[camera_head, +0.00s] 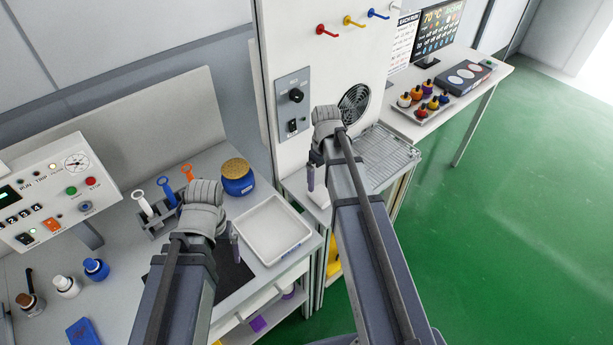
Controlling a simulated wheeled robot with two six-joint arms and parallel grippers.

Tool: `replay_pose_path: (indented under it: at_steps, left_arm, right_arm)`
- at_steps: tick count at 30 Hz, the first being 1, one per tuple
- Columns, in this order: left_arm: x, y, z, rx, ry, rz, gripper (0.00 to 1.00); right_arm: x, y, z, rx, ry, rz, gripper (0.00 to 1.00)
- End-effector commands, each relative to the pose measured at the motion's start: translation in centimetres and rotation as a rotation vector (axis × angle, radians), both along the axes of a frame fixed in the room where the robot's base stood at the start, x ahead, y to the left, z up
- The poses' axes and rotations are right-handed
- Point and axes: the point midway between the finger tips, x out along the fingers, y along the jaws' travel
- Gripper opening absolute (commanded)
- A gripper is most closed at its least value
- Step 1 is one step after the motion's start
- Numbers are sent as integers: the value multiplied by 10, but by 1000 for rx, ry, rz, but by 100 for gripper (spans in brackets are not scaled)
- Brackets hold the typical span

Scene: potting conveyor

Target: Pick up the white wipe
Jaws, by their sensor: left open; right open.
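A small white piece (321,194), which looks like the white wipe, lies on the grey ledge in front of the tall white panel. It is partly hidden by my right arm. My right gripper (311,178) hangs just above and left of it, open, with one finger clearly visible; I cannot tell whether it touches the piece. My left gripper (235,245) is open over the left bench, beside the left edge of a white tray (298,236) and above a dark mat (237,274). I see nothing held in it.
A blue jar (237,184) with a cork-coloured lid stands behind the tray. A rack (160,221) holds upright tools left of my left gripper. A wire grid (388,155) lies right of my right arm. Small bottles (417,99) stand on the far table. Green floor is clear at right.

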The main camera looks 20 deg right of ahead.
Motion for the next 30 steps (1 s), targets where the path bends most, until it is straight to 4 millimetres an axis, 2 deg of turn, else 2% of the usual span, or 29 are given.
replay_pose_path:
  at_steps: [3,8,16,24,30]
  left_arm:
    - [0,0,3,1,0,1,100]
    - [0,0,0,1,0,1,100]
    - [0,0,-23,1,0,1,100]
    - [0,0,-26,1,0,1,100]
    - [0,0,-43,1,0,1,100]
  right_arm:
    - [0,-7,3,1,-3,0,100]
    - [0,-7,0,1,-4,0,100]
    - [0,-7,-23,1,-3,0,100]
    - [0,-6,-26,1,-3,0,100]
    - [-1,-4,-43,1,-3,1,100]
